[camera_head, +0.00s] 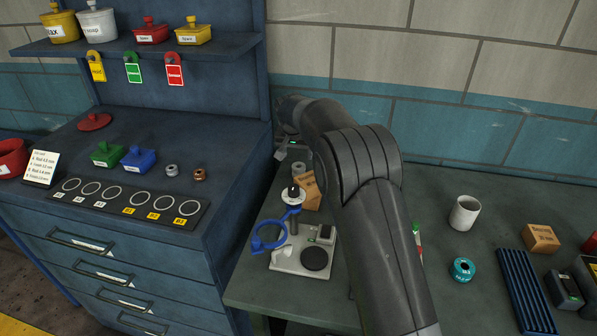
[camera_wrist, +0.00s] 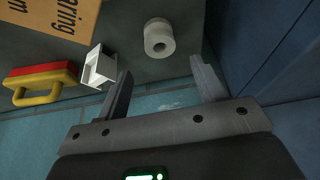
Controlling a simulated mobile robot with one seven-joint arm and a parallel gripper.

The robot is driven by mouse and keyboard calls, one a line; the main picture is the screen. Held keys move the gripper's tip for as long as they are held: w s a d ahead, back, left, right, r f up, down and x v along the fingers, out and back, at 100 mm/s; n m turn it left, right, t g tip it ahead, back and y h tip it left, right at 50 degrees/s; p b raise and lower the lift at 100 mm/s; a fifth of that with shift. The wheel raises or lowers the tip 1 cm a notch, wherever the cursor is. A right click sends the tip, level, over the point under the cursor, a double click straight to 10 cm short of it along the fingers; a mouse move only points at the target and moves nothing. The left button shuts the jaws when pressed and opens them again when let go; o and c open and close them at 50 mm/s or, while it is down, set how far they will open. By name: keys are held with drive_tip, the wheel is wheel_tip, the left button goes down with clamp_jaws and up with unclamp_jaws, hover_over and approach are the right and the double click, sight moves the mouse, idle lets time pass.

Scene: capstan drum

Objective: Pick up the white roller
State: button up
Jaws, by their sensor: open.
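A pale, short roller with a hole in its end (camera_wrist: 158,38) stands on the dark bench top in the wrist view. My gripper (camera_wrist: 161,74) is open and empty, with one finger to either side of the roller's line and the roller just beyond the fingertips. They look apart from it. In the head view, a small pale cylinder (camera_head: 299,169) near the wall, below my gripper, looks like the same roller, partly hidden. My arm hides much of the bench there.
A cardboard box (camera_wrist: 48,16), a white bracket-like piece (camera_wrist: 98,68) and a red and yellow item (camera_wrist: 40,82) lie left of the roller. A blue cabinet (camera_head: 233,200) stands left of the bench. A white hollow cylinder (camera_head: 464,214) stands at right.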

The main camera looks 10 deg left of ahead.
sight(298, 166)
drive_tip(key=x, duration=0.9)
drive_tip(key=shift+f, duration=0.2)
drive_tip(key=shift+c, duration=0.4)
drive_tip(key=c, duration=1)
drive_tip(key=shift+r, duration=0.15)
